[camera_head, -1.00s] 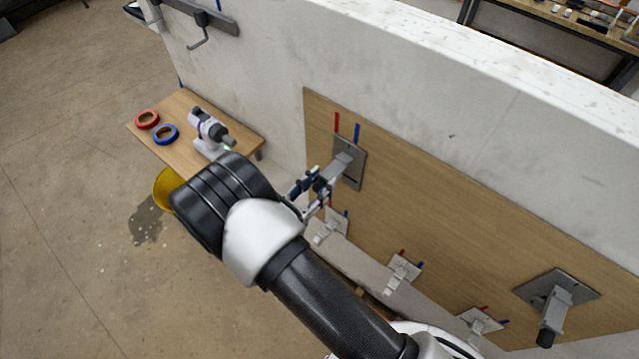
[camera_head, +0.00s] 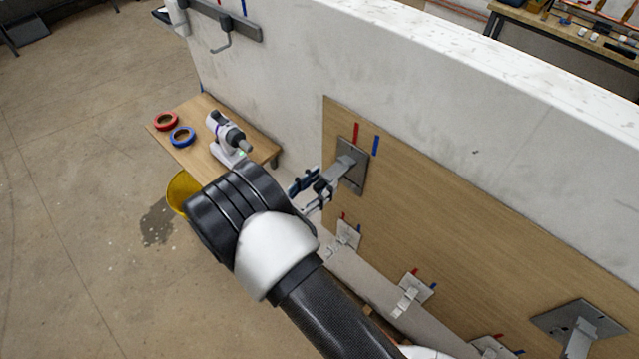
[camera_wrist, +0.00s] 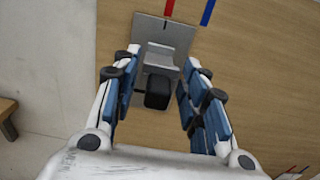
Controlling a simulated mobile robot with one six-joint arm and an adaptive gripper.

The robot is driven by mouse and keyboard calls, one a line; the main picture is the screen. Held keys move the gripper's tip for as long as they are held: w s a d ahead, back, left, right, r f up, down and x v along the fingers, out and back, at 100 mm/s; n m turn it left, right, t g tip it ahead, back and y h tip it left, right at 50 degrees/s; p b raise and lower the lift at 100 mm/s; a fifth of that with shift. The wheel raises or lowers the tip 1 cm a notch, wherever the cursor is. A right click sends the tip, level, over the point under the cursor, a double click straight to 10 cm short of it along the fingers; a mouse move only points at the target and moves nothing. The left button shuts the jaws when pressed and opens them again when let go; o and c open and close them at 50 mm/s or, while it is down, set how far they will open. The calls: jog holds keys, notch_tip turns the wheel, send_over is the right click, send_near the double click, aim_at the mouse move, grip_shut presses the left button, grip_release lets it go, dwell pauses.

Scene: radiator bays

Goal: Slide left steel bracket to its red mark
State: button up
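The left steel bracket has a grey plate (camera_head: 352,176) on the wooden board and an arm standing out from it. Its plate (camera_wrist: 178,36) and black-tipped arm (camera_wrist: 158,92) show in the wrist view. The red mark (camera_head: 356,132) is just above the plate, near the middle of its top edge; it also shows in the wrist view (camera_wrist: 168,7). The blue mark (camera_head: 376,145) is to its right. My gripper (camera_wrist: 160,66) is open, one finger on each side of the bracket arm. I cannot tell if the right finger touches it.
A second steel bracket (camera_head: 580,325) is at the lower right of the board (camera_head: 450,200). Several small pale brackets (camera_head: 412,294) with red and blue marks sit lower down. A small table (camera_head: 190,108) with tape rolls and a tool stands left of my arm.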

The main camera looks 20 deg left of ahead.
jog(key=v, duration=1.2)
jog(key=w+d+r+m+g+h, duration=0.2)
jog(key=d+r+m+g, duration=0.45)
jog(key=d, duration=0.45)
jog(key=w+d+r+m+g+h, duration=0.25)
jog(key=d+r+m+g, duration=0.45)
jog(key=d, duration=0.5)
jog(key=s+d+r+m+t+y, duration=0.1)
jog(key=s+d+r+m+y, duration=0.3)
jog(key=m, duration=0.5)
jog(key=s+d+r+m+y+b, duration=0.1)
jog(key=s+d+r+m+y, duration=0.3)
jog(key=s+d+m+y, duration=0.3)
jog(key=shift+s+d+r+m+t+b, duration=0.2)
jog(key=shift+s+d+m+t+b, duration=0.15)
jog(key=shift+s+d+m, duration=1.2)
